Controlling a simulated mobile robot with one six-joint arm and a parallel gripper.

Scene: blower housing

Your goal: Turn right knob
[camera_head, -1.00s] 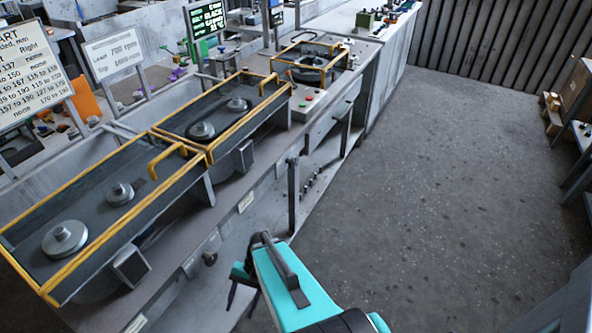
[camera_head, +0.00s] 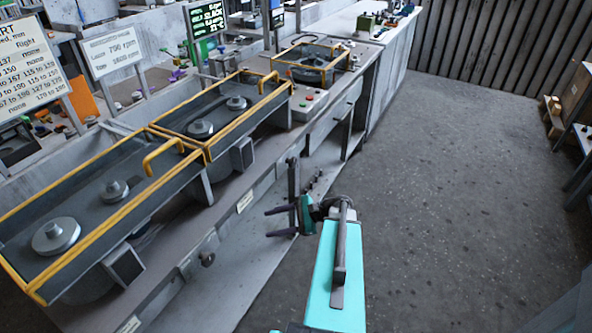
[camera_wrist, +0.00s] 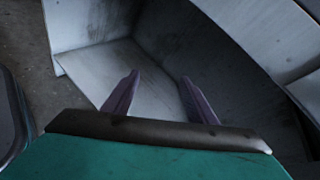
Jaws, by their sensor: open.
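My gripper (camera_head: 270,222) is open and empty in the head view, its dark fingers pointing left at the bench's lower front. In the wrist view the two purple-grey fingers (camera_wrist: 157,90) are spread in front of bare grey panels, with nothing between them. A small dark round knob (camera_head: 207,259) sits on a grey box on the bench front, left of and below my gripper. I cannot tell whether this is the right knob. A second knob is not clearly made out. No knob shows in the wrist view.
Two yellow-edged trays with round metal discs (camera_head: 57,234) top the bench. A dark upright post (camera_head: 293,190) stands close by my gripper. Red and green buttons (camera_head: 309,97) are farther back. Signs (camera_head: 109,52) stand behind. Open floor (camera_head: 455,210) lies to the right.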

